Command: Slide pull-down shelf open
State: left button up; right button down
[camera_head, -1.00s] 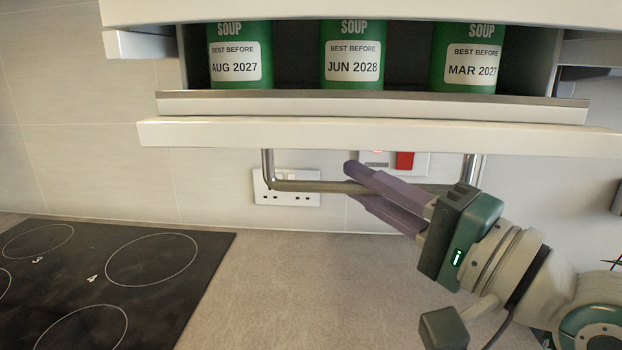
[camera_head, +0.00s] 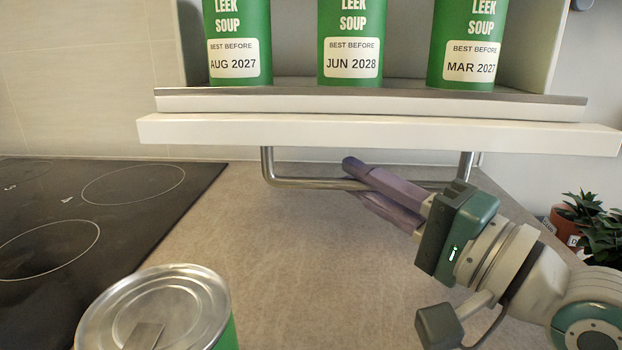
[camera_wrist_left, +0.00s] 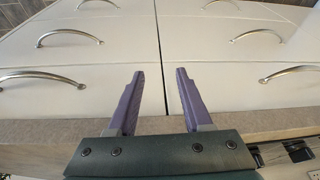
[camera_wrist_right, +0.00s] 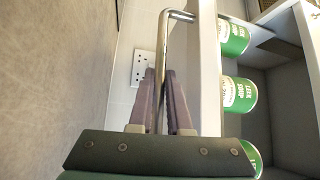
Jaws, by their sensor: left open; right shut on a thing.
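The pull-down shelf (camera_head: 380,133) hangs above the worktop, with a white front edge and several green soup cans standing on it, one of them in the middle (camera_head: 351,45). A steel bar handle (camera_head: 315,184) hangs below its front edge.
A large soup can (camera_head: 155,305) stands at the lower left, close to the camera. A black hob (camera_head: 90,220) lies at the left. Potted plants (camera_head: 590,222) stand at the right. The worktop (camera_head: 270,270) below the handle is clear.

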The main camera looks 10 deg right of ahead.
jog(key=c, duration=0.9)
grip_release()
jog(key=v, duration=1)
jog(key=shift+r, duration=0.1)
